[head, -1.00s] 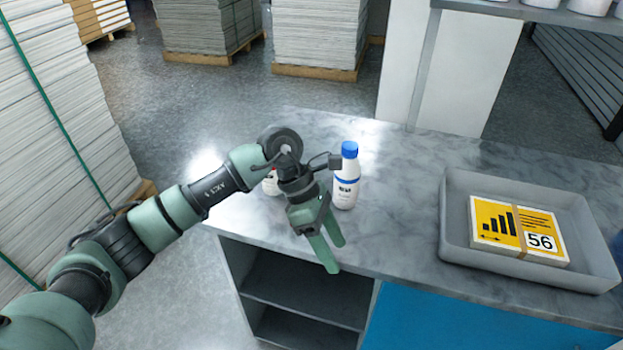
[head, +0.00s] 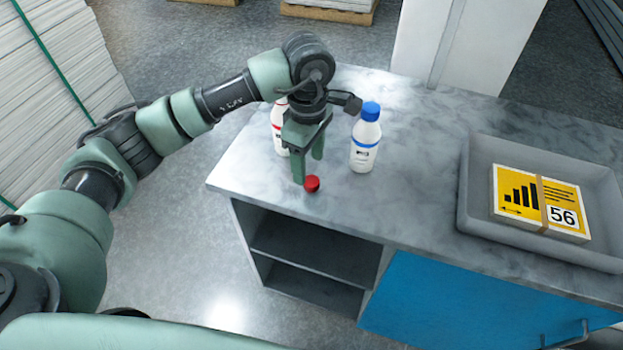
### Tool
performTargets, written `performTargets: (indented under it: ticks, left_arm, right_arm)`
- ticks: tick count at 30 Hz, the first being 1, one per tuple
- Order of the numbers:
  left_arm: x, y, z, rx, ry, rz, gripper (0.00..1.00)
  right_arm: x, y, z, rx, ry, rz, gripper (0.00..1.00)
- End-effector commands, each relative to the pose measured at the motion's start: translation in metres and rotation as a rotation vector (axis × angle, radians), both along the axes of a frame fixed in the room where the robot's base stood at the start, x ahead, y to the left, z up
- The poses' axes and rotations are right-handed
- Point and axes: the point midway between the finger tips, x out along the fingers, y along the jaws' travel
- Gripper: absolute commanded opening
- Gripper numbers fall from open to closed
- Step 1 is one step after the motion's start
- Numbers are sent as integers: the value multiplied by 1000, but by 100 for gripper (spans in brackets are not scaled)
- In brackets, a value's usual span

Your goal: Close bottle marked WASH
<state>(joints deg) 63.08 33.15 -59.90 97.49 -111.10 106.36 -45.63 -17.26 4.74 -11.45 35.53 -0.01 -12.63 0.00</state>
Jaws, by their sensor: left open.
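A white bottle with a blue cap (head: 365,137) stands upright on the grey marbled counter (head: 420,215). A second white bottle with red markings (head: 278,128) stands to its left, partly hidden behind my left gripper, so its top is hard to see. A small red cap (head: 312,184) lies on the counter near the front edge. The label words are too small to read, so I cannot tell which bottle says WASH. My left gripper (head: 308,169) is open and empty, pointing down, its fingertips just above and behind the red cap. My right gripper is out of view.
A grey tray (head: 466,205) with a yellow-labelled stack marked 56 (head: 540,202) sits on the right of the counter. Open shelves (head: 310,255) and a blue panel (head: 440,300) are below the front edge. The counter between blue-capped bottle and tray is clear.

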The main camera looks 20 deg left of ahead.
Motion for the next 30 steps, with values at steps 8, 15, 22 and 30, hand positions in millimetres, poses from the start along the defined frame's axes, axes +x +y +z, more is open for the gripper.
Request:
performTargets:
  ticks: [8, 15, 22, 30]
  left_arm:
    - [0, 0, -4, -1, -1, 0, 59]
    - [4, -3, -26, -1, 5, 1, 59]
    - [5, -3, -54, -1, 1, 1, 59]
    - [6, -3, -56, -1, -1, 0, 59]
  right_arm:
    - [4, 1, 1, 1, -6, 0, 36]
    - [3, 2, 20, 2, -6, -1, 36]
    - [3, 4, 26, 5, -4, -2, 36]
    - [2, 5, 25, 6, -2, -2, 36]
